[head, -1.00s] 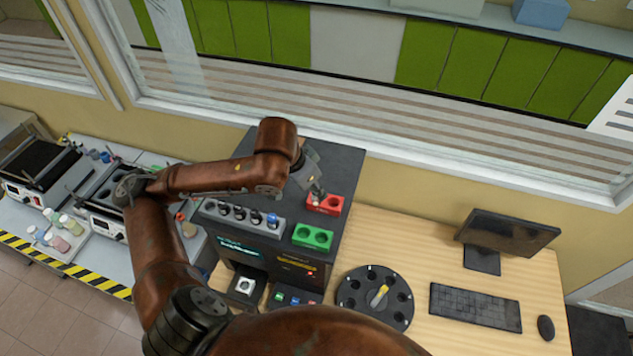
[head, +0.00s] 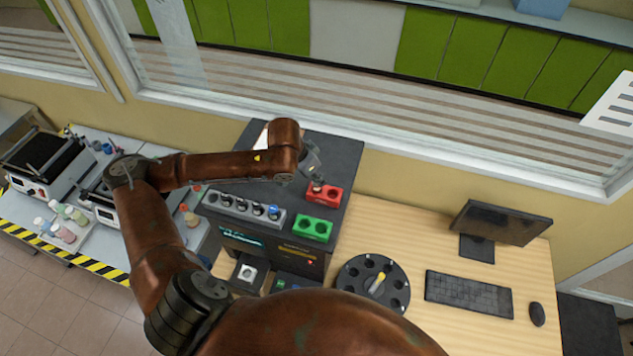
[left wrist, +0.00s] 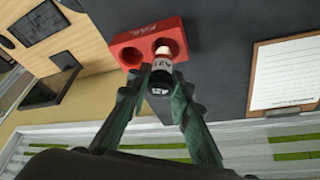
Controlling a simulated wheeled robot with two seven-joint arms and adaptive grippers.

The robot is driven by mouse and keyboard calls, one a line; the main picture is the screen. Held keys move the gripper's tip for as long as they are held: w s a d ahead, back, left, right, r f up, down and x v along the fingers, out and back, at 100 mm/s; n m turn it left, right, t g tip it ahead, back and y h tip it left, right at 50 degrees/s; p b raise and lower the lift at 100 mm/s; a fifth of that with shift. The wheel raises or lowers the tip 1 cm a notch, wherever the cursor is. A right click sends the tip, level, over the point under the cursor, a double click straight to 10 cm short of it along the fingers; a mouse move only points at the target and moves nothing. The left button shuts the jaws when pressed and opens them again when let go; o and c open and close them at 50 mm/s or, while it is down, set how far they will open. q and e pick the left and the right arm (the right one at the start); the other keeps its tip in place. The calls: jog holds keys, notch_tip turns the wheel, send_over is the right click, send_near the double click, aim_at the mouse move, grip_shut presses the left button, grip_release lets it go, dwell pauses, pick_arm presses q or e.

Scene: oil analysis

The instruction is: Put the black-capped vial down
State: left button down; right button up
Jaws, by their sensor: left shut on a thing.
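My left gripper (head: 317,184) reaches down to the red two-hole rack (head: 325,195) on top of the dark machine. The rack's other hole is empty. In the head view the vial is mostly hidden by the gripper. My right gripper is not in view.
A green two-hole rack (head: 314,229) and a grey rack (head: 240,209) with several dark-capped vials and a blue-capped one stand nearby on the machine. A sheet on a clipboard (left wrist: 284,74) lies beside the red rack. A round black carousel (head: 350,285) is on the desk.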

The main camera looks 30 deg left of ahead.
aim_at(316, 184)
pick_arm(q)
jog(key=shift+w+f+p, duration=0.15)
jog(key=shift+f+p, duration=0.35)
jog(key=shift+f, duration=1.15)
jog(key=c, duration=1.7)
grip_release()
jog(key=shift+f, duration=0.15)
jog(key=shift+c, duration=0.2)
jog(key=b+v, duration=0.1)
jog(key=v, duration=1.1)
jog(key=shift+r, duration=0.25)
